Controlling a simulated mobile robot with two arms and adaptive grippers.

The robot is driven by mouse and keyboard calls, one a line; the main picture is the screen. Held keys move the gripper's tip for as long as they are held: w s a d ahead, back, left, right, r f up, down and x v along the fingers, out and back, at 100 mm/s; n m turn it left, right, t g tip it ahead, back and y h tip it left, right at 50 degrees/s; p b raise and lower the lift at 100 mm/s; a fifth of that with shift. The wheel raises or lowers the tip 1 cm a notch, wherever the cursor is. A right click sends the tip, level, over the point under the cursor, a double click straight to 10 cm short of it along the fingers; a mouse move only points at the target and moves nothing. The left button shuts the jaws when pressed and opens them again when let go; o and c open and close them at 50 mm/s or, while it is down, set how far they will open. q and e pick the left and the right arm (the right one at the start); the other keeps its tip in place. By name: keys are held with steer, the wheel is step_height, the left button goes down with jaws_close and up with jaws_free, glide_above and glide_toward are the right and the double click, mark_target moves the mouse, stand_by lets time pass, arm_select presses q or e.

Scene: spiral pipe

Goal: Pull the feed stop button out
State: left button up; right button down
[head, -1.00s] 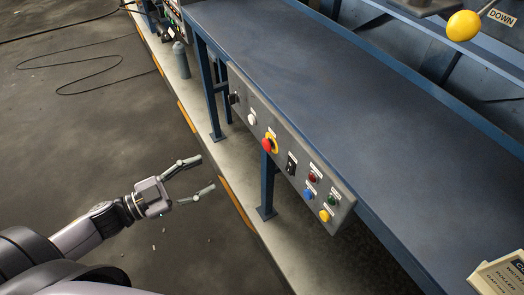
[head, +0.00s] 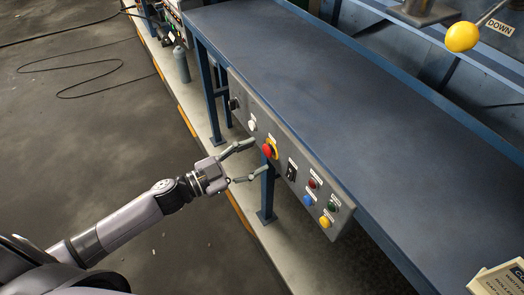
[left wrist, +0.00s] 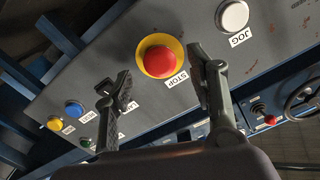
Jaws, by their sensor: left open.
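The feed stop button (head: 267,149) is a red mushroom head on a yellow ring, set in the grey control panel (head: 281,163) on the side of the blue table. In the left wrist view the red button (left wrist: 160,61) sits beyond the fingertips, roughly between them, with a STOP label beside it. My left gripper (head: 258,158) is open and empty, its two fingers spread on either side of the button's line. In the left wrist view the left gripper (left wrist: 163,82) shows both fingers apart from the button. My right gripper is not in view.
A white JOG button (left wrist: 233,15) is close to one finger. Blue (head: 309,200), yellow (head: 326,221), green (head: 332,207) and dark red (head: 314,184) buttons and a black switch (head: 291,171) share the panel. A blue table leg (head: 267,195) stands below. Floor at left is open.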

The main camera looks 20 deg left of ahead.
mark_target(265, 152)
arm_select(q)
steer(key=shift+x, duration=1.55)
steer(key=shift+c, duration=0.4)
jaws_close()
